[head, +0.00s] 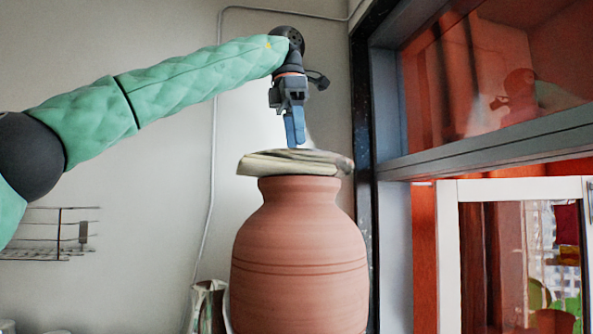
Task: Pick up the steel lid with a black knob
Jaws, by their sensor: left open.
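A large terracotta clay pot (300,255) stands upright in the middle of the head view. A grey-green, cloth-like cover (265,165) lies across its mouth and overhangs the rim on both sides. I cannot make out a steel lid or a black knob; only a thin, dark-edged strip shows at the top of the cover, too small to tell. My left gripper (295,130) points down just above the middle of the cover. Its blue fingers are open, seen nearly edge-on and overlapping. Whether the fingertips touch anything is unclear. My right gripper is out of view.
A dark window frame (362,130) and a glazed panel stand close to the pot's right. A wire rack (60,235) hangs on the left wall. A patterned vessel (208,305) stands low at the pot's left. The space above the cover's left side is free.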

